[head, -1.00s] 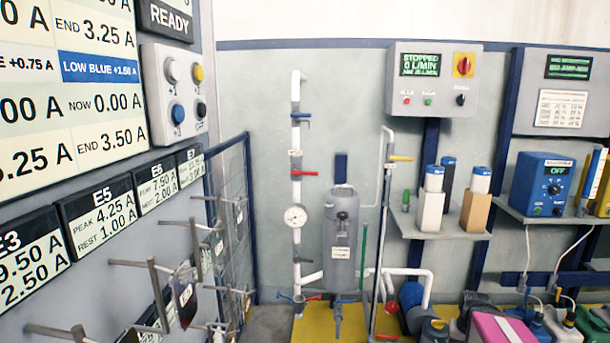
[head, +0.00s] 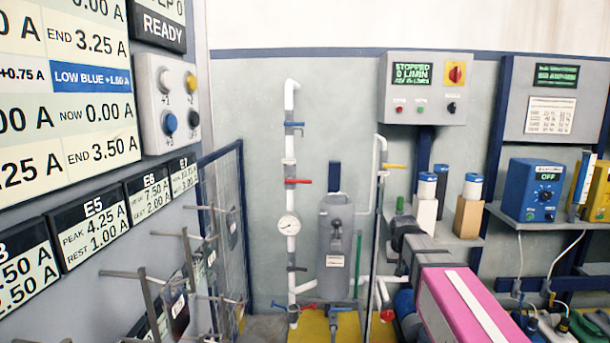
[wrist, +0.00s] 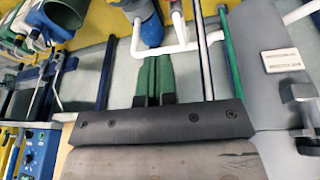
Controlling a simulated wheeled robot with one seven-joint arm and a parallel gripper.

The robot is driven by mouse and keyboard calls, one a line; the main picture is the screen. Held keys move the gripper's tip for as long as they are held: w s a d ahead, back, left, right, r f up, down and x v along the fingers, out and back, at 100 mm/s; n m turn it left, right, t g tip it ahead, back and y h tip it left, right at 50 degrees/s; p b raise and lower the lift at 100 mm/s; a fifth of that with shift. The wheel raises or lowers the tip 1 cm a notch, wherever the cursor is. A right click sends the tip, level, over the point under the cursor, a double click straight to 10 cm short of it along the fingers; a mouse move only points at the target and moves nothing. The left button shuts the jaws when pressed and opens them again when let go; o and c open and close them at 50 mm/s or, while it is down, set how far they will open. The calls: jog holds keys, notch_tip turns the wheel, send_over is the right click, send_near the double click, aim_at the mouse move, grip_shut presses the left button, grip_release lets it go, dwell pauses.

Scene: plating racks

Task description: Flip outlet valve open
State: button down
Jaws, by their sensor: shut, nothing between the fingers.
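Several valve handles show on the pipework in the head view; I cannot tell which is the outlet valve. The upright white pipe (head: 291,230) has a blue handle (head: 294,124), a red handle (head: 298,181) and a dark handle (head: 297,268). A yellow handle (head: 394,166) is on the pipe right of the grey tank (head: 337,225). Low down are blue (head: 279,306) and red (head: 304,311) handles. My gripper (wrist: 154,65) is shut and empty, its green fingers together in the wrist view. In the head view its body is right of the tank; its fingertips are not distinct.
A green rod (head: 358,265) stands beside the tank; it also shows in the wrist view (wrist: 230,60). A control box (head: 426,88) reads STOPPED. A shelf with bottles is behind my arm. Rack hooks (head: 175,280) stick out at left.

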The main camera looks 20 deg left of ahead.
jog(key=w+a+r+t+y, duration=0.1)
jog(key=w+a+r+t, duration=0.1)
jog(key=a+r, duration=1.65)
jog(key=s+a+r+t+y, duration=0.1)
jog(key=s+a+r, duration=0.2)
jog(key=a+r, duration=0.4)
jog(key=s+a+r+n+t, duration=0.1)
jog(key=s+a+r, duration=0.3)
jog(key=r, duration=1.1)
jog(key=a, duration=0.3)
jog(key=shift+y, duration=0.4)
jog(key=shift+w, duration=0.15)
send_over(298, 181)
jog(key=d, duration=0.3)
notch_tip(298, 181, down, 7)
jog(key=shift+a+f, duration=0.15)
jog(key=shift+f, duration=1)
jog(key=shift+a+f, duration=0.1)
jog(key=shift+f, duration=1.05)
jog(key=shift+d+f, duration=0.1)
